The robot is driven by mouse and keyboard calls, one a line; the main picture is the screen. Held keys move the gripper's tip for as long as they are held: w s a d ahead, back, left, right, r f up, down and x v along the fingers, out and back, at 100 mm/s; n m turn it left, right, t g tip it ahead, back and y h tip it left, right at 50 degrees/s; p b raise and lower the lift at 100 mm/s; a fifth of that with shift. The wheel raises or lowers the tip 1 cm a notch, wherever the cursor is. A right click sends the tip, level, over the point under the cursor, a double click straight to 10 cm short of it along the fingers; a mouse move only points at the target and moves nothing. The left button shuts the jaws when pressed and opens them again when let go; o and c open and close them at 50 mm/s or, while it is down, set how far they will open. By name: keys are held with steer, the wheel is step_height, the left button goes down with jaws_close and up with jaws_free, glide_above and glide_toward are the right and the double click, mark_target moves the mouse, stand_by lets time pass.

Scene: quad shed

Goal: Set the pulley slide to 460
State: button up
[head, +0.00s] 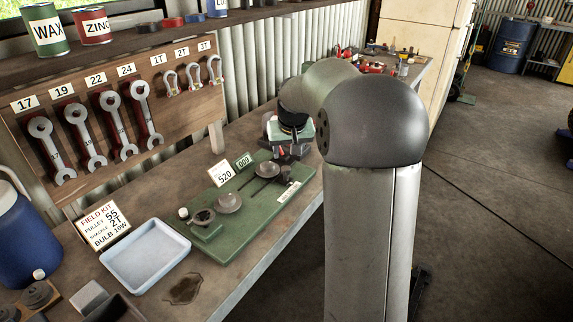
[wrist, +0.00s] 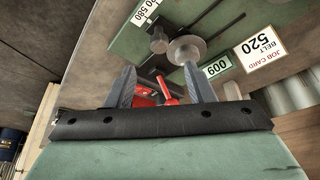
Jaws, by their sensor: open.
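A green bench board (head: 225,240) carries the pulley rig, with a grey pulley disc (head: 228,203) near its middle and another round part (head: 267,169) towards its far end. The disc (wrist: 187,50) also shows in the wrist view, beside a dark slot. A red lever (wrist: 169,88) stands between my fingers with a gap on each side. My gripper (wrist: 161,86) is open over the far end of the board; in the head view my arm partly hides it. A job card (wrist: 262,43) reads BELT 520. A green plate (wrist: 216,66) appears to read 009 or 600.
A pale blue tray (head: 118,270) and a field kit card (head: 103,226) stand left of the board. Wrenches (head: 84,138) and shackles (head: 193,77) hang on the rack behind. Red items (head: 373,62) clutter the bench's far end.

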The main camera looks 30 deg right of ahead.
mark_target(286, 168)
steer(key=p+x, duration=0.1)
steer(key=x, duration=0.7)
steer(key=shift+w+d+f, duration=0.1)
steer(key=shift+w+f, duration=0.05)
steer(key=shift+f, duration=0.15)
